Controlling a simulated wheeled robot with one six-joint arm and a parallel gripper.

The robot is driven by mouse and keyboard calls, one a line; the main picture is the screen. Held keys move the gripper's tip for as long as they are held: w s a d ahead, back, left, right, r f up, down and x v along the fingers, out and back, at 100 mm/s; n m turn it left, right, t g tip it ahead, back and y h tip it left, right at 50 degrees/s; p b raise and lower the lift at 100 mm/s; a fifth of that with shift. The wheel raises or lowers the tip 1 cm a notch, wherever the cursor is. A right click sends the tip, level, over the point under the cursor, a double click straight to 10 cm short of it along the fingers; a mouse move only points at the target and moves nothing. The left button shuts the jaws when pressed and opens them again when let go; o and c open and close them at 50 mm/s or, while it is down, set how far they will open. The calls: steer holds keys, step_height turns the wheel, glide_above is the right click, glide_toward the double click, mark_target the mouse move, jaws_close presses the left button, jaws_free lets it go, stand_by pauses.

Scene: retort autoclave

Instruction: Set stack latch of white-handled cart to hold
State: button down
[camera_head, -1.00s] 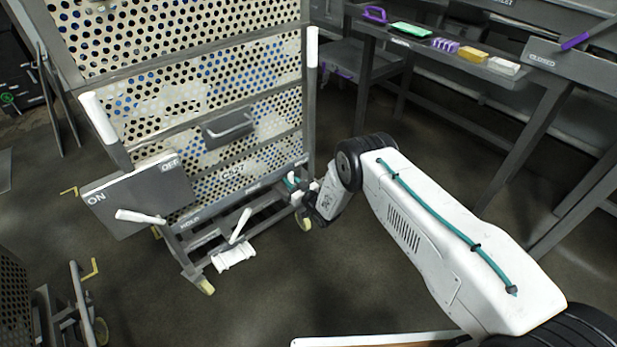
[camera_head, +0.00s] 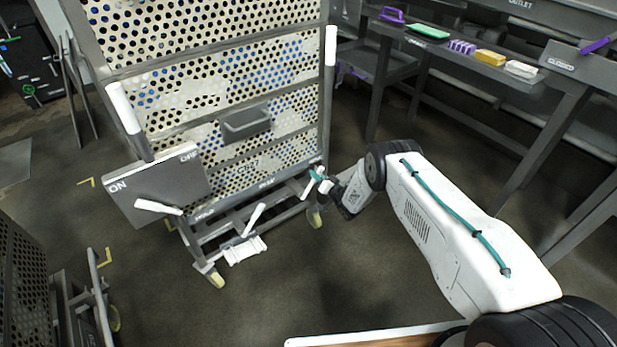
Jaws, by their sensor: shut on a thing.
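The white-handled cart (camera_head: 277,157) is a tall frame with perforated panels and two upright white handles (camera_head: 330,60). A label strip runs along its lower rail; the words are too blurred to read surely now. A short white lever (camera_head: 307,188) shows at the lower right of this rail. My gripper (camera_head: 318,176), with teal fingertips, is shut at that lever's end by the cart's right corner. The fingers partly hide the lever's tip, so the exact grip and the latch setting are unclear.
A box marked ON and OFF (camera_head: 180,178) with a white lever (camera_head: 158,207) sits at the cart's left. A white pedal (camera_head: 245,250) is low in front. Another cart (camera_head: 25,285) stands at lower left. A bench (camera_head: 470,65) with small items is at right. Open floor lies between.

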steer(key=shift+f, duration=0.2)
steer(key=c, duration=1.2)
jaws_free()
steer(key=shift+c, duration=0.2)
steer(key=v, duration=0.7)
steer(key=shift+s+d, duration=0.2)
steer(key=shift+s, duration=0.15)
